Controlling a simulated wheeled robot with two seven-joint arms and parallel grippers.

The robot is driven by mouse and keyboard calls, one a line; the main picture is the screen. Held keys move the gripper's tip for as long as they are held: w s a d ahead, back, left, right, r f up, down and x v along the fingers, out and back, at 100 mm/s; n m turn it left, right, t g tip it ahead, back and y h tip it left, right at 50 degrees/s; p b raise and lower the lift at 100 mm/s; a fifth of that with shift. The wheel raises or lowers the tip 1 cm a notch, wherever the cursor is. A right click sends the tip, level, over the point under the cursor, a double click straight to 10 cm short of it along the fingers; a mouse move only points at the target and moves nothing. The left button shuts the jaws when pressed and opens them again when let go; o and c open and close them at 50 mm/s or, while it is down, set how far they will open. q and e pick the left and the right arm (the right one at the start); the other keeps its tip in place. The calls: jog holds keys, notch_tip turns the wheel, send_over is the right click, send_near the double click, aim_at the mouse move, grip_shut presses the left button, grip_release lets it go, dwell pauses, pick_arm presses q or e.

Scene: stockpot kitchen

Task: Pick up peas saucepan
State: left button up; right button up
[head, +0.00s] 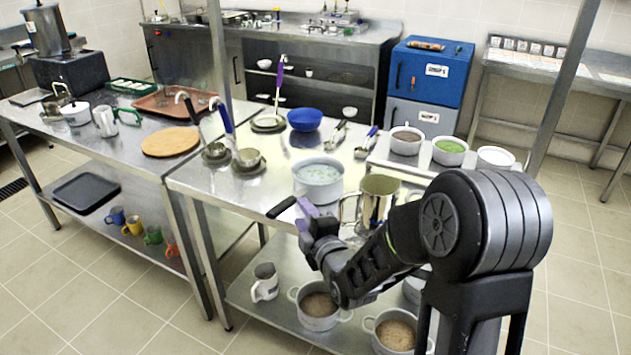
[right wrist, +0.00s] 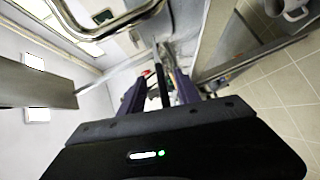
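A grey-white saucepan (head: 318,190) with pale greenish-white contents stands on the steel table near its front edge; I take it for the peas saucepan. A black handle (head: 282,208) points from its side toward the front left, past the table edge. My right gripper (head: 304,208) is at this handle, with purple fingers next to it. In the right wrist view the fingers (right wrist: 158,88) stand apart on either side of a dark bar, seemingly the handle, with narrow gaps showing. Whether they touch it further in is hard to see. My left gripper is not in view.
A steel pitcher (head: 379,198) stands just right of the saucepan, close to my right arm. A blue bowl (head: 304,119) and ladles are behind. Pots (head: 450,151) with green and brown contents stand on the right. More pots (head: 318,308) are on the lower shelf.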

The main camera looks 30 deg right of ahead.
aim_at(294, 202)
dwell(0.3)
jog(key=shift+w+d+f, duration=0.1)
jog(key=shift+w, duration=0.55)
jog(key=shift+w+d+f, duration=0.1)
jog(key=shift+w, duration=0.5)
jog(key=shift+w+d+f+p, duration=0.15)
jog(key=shift+w+p, duration=0.1)
jog(key=shift+w, duration=1.1)
jog(key=shift+w+f+p, duration=0.1)
jog(key=shift+w+p, duration=0.1)
jog(key=shift+w, duration=1.1)
grip_shut()
jog(key=shift+r, duration=0.2)
